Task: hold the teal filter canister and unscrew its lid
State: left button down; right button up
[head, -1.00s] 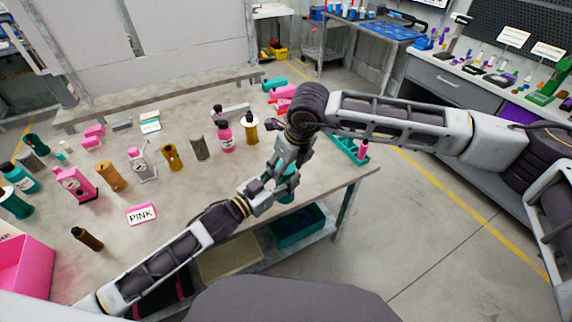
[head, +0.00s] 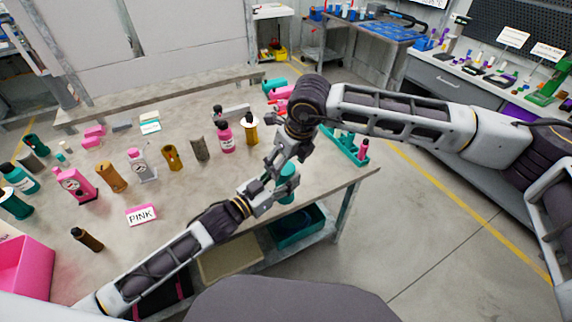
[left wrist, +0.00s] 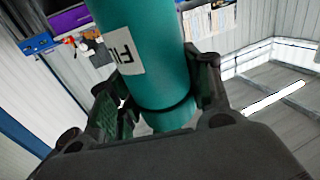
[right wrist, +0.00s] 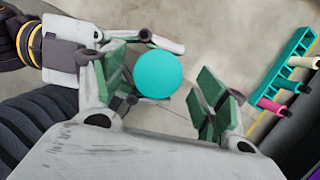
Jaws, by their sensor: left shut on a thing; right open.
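The teal filter canister (head: 287,190) stands upright near the table's front right edge, held by my left gripper (head: 270,197). In the left wrist view the canister (left wrist: 150,50) shows a white label, partly visible, and a dark ring low between the left fingers (left wrist: 160,100). My right gripper (head: 283,152) is above the canister, pointing down. In the right wrist view the round teal top (right wrist: 158,74) shows between the open right fingers (right wrist: 165,90), nearer the left finger, with a gap on the right. I cannot tell whether this top is turned or loose.
A teal rack (head: 350,150) with a pink-topped piece lies right of my right gripper. Bottles and pump parts, including a pink bottle (head: 226,138), stand on the table left of the grippers. A PINK sign (head: 141,215) lies at the front. A teal bin (head: 300,228) sits below the table edge.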

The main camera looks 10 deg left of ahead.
jog(key=shift+r, duration=1.4)
jog(key=shift+f, duration=0.1)
